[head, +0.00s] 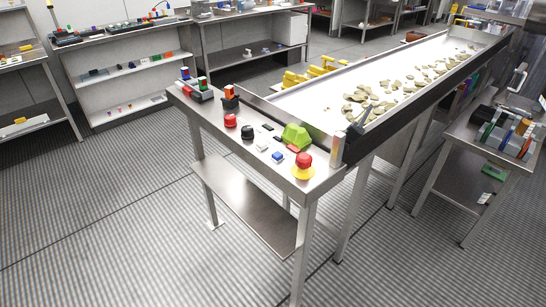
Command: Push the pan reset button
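A narrow steel table (212,137) stands at the end of a long white pan. On its top is a row of controls. A red button (230,120) sits toward the left, with a black button (247,132) beside it. A small white button (262,145) and a blue button (278,156) are nearer the front. A large red mushroom button (303,160) on a yellow base is at the right end. A green angular piece (296,137) lies behind them. I cannot read any label marking the pan reset button. Neither gripper is in view.
The white pan (318,100) holds many scattered beige chips. Yellow parts (305,76) show behind it. A side table (462,133) with coloured items stands at the right, shelves (120,72) at the back left. The striped floor (120,220) in front and left is clear.

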